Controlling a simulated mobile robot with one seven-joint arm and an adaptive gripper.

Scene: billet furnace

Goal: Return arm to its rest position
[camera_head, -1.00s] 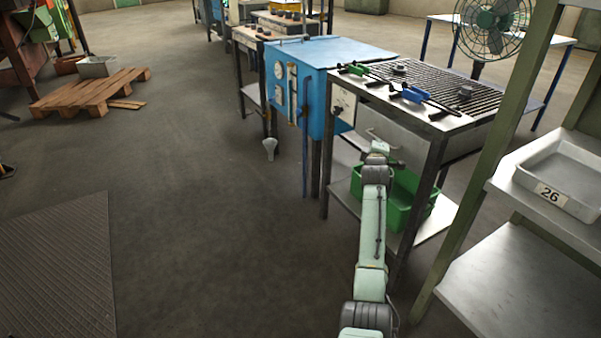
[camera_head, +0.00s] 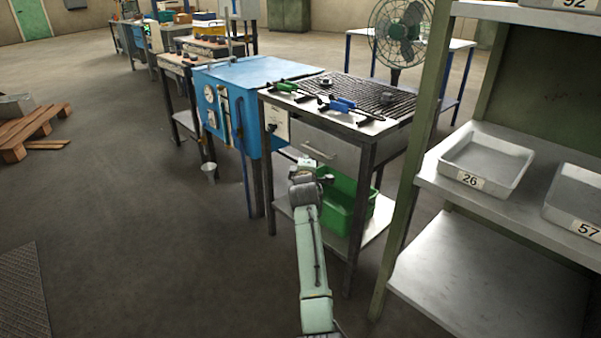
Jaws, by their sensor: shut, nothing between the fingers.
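My pale green arm (camera_head: 310,260) reaches forward from the bottom of the head view. Its grey wrist and my gripper (camera_head: 326,178) are in front of the grill-topped workbench (camera_head: 337,118), below its drawer handle and near the green bin (camera_head: 345,203). The gripper is small in the view and partly hidden by the wrist. It is shut and holds nothing. I cannot tell its exact distance from the bench.
A blue furnace cabinet (camera_head: 255,75) stands left of the bench. A green shelf rack (camera_head: 510,220) with a tray marked 26 (camera_head: 487,160) stands close on the right.

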